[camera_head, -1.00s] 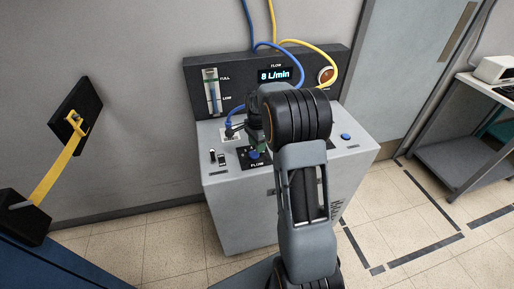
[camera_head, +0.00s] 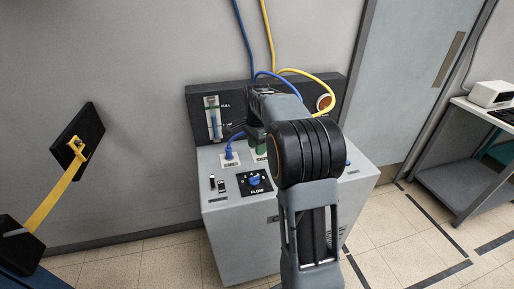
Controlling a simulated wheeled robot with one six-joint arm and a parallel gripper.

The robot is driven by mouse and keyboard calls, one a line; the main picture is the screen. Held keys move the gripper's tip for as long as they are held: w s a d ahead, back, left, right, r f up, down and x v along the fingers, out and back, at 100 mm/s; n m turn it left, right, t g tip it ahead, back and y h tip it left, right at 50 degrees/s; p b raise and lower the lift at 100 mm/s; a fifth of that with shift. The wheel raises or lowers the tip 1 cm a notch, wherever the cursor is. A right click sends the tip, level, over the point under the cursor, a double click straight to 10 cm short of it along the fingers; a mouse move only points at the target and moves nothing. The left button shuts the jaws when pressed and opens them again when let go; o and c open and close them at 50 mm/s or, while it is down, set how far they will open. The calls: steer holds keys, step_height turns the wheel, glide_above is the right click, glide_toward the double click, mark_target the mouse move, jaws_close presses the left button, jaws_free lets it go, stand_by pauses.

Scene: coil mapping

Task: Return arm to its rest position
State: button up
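My arm rises from the bottom of the picture, right of centre, in front of a grey cabinet (camera_head: 240,230) with a dark back panel (camera_head: 196,97). The arm bends left at its upper end. No held object shows. The blue FLOW knob (camera_head: 254,180) is in full view, apart from the gripper. The arm hides the panel's display.
A blue hose (camera_head: 242,40) and a yellow hose (camera_head: 268,35) run down the wall behind the arm. A grey door (camera_head: 410,90) and a cart (camera_head: 465,180) stand at right. Floor is clear between cabinet and cart.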

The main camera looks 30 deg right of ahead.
stand_by(0.4)
steer(key=s+a+n+t, duration=0.1)
steer(key=s+a+n, duration=0.3)
steer(key=s, duration=0.3)
steer(key=s+a+n+t+p, duration=0.1)
steer(key=s+a+n, duration=0.3)
steer(key=s+n, duration=0.3)
steer(key=s+a+n+t, duration=0.1)
steer(key=s+a+n, duration=0.3)
steer(key=s+n, duration=0.2)
steer(key=shift+s+a+r+t+p, duration=0.3)
steer(key=shift+s+r, duration=0.15)
steer(key=shift+s, duration=0.65)
steer(key=shift+d, duration=0.15)
